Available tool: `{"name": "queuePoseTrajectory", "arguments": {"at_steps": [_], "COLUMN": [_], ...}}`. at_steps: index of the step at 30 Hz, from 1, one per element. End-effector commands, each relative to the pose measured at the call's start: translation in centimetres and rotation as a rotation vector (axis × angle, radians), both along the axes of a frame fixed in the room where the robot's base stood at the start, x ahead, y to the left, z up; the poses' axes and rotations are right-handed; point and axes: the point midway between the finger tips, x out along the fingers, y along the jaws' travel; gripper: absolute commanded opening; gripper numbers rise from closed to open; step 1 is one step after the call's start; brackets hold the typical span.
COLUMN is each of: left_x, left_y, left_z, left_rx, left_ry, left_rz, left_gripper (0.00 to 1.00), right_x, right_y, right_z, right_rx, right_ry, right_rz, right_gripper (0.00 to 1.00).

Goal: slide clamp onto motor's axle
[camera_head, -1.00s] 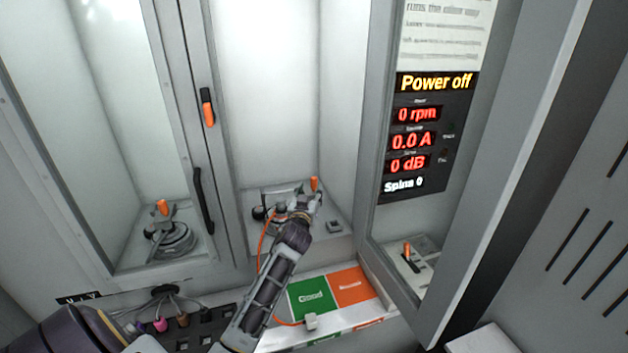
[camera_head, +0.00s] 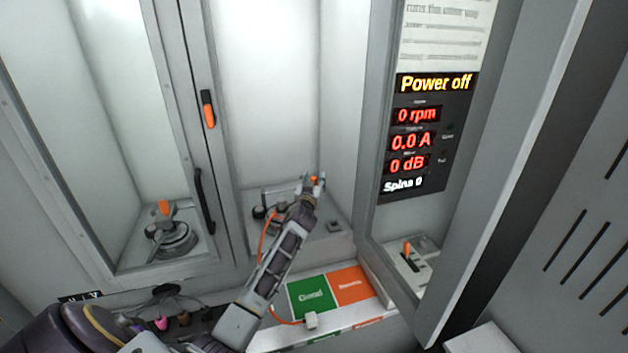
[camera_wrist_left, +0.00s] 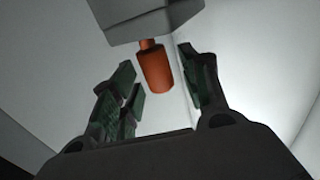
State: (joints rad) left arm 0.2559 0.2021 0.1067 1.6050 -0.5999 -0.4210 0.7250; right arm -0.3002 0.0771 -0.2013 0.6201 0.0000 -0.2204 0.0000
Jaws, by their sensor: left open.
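My left gripper (camera_head: 318,183) is over the back right of the middle bay, its fingers spread. An orange handle (camera_head: 313,180), seemingly the clamp's, shows at its fingertips. In the left wrist view, the open fingers (camera_wrist_left: 165,88) stand either side of the orange handle (camera_wrist_left: 155,66), which hangs from a grey block (camera_wrist_left: 145,12). The handle looks clear of both fingers. In the head view, a dark round part (camera_head: 260,212), perhaps of the motor, shows left of my wrist. My arm hides much of it, and I cannot make out the axle. My right gripper is out of view.
Left, behind a glass door, is a round unit with an orange handle (camera_head: 165,207). An open door frame (camera_head: 455,230) stands right. An orange cable (camera_head: 263,245) runs past my forearm to a white plug (camera_head: 311,320). Green (camera_head: 310,293) and orange (camera_head: 352,285) pads lie in front.

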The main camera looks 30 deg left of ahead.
Motion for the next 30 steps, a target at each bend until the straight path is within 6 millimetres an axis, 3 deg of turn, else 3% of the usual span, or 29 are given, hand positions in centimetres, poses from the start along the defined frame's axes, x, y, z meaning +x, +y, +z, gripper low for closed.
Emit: {"name": "queuePoseTrajectory", "arguments": {"at_steps": [15, 26, 30], "left_x": [0.68, 0.67, 0.67], "left_y": [0.32, 0.32, 0.32], "left_z": [0.02, 0.03, 0.03], "left_rx": [0.0, 0.0, 0.0], "left_ry": [0.0, 0.0, 0.0], "left_rz": [0.0, 0.0, 0.0], "left_gripper": [0.45, 0.0, 0.0], "right_x": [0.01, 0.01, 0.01], "right_y": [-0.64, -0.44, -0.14], "right_z": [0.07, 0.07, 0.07], "right_rx": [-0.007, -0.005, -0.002], "right_ry": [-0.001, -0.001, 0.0], "right_rz": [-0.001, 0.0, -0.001], "right_gripper": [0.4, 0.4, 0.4]}}
